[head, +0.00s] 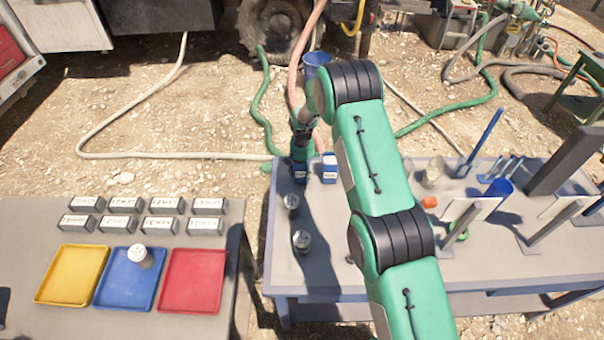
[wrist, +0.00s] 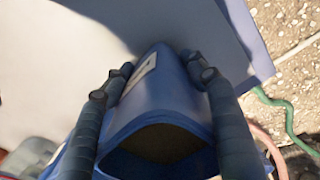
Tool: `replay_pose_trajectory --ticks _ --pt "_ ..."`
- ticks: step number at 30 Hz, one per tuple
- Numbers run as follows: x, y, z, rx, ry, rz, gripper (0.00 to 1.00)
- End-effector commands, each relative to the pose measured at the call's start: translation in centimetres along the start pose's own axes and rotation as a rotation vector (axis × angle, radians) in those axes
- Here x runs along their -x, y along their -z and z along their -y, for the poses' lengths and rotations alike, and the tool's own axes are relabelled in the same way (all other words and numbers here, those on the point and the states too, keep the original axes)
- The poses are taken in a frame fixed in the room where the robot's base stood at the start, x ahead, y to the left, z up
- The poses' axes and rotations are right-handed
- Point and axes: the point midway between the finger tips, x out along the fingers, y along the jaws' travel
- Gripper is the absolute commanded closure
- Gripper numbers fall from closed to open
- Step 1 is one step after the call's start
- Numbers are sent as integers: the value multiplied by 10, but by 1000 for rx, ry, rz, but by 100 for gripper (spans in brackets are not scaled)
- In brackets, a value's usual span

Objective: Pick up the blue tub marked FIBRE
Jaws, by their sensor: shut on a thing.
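My gripper (head: 301,150) is at the back left of the right-hand table. In the wrist view its two fingers (wrist: 160,78) are shut on the opposite sides of a blue tub (wrist: 165,95), which has a white label on its side and a dark brownish top. The held blue tub (head: 300,173) also shows in the head view, partly hidden by my gripper. Its label cannot be read. I cannot tell whether it rests on the table or is just above it. A second blue tub (head: 329,168) with a white label stands close to its right.
Two pale-lidded jars (head: 302,241) stand on the grey table (head: 325,270) nearer the front. Blue tools and racks (head: 500,190) occupy its right side. The left table holds yellow (head: 72,275), blue (head: 108,290) and red (head: 193,281) trays and several labelled blocks (head: 124,206).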

Motion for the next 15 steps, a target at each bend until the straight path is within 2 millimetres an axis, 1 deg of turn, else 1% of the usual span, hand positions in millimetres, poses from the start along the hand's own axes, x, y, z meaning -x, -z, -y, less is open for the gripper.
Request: replay_pose_trajectory --ticks 7,15 --pt "26 1 0 0 1 -2 83" --pt "63 1 0 0 1 -3 83"
